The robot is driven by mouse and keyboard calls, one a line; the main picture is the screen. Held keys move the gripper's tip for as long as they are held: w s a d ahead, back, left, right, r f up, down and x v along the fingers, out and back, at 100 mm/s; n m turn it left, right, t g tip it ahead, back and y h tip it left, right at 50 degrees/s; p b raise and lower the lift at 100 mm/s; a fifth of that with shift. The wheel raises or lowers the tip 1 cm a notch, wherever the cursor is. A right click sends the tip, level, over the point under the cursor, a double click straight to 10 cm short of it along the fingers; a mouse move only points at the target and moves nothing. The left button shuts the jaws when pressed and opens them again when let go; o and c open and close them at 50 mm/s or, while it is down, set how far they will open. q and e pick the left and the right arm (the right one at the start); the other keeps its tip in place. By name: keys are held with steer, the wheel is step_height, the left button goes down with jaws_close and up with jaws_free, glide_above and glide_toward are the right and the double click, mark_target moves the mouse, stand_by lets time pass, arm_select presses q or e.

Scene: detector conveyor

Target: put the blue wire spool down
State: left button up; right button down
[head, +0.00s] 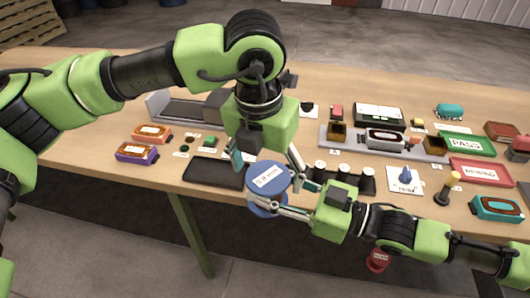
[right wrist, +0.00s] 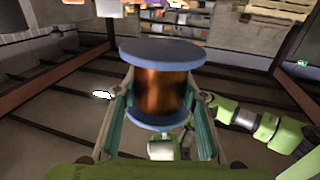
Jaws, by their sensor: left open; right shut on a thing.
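The blue wire spool (head: 266,178) has blue end discs, a white label on top and copper wire, which shows in the right wrist view (right wrist: 165,92). My right gripper (head: 272,196) is shut on it, one finger on each side, and holds it upright at the table's front edge. It seems to be in the air; I cannot see anything under it. My left gripper (head: 270,167) is open just above, its fingers pointing down on either side of the spool's top. I cannot tell whether they touch it.
A black tray (head: 213,173) lies left of the spool and a black rack (head: 345,180) lies right. Beyond are a conveyor (head: 435,152), a green PASS tray (head: 466,143) and a red tray (head: 482,172). Orange (head: 152,133) and purple (head: 136,153) detectors sit at left.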

mark_target(268, 177)
arm_select(q)
steer(key=shift+w+d+f, duration=0.1)
steer(key=shift+f, duration=0.9)
steer(key=shift+w+d+f, duration=0.1)
steer(key=shift+f, duration=0.85)
arm_select(e)
steer(key=shift+r, duration=0.15)
arm_select(q)
steer(key=c, duration=1.4)
steer(key=shift+r, duration=0.1)
steer(key=c, duration=0.3)
arm_select(e)
steer(key=c, duration=1.7)
jaws_free()
arm_select(q)
steer(key=shift+c, duration=0.2)
arm_select(e)
steer(key=o, duration=0.5)
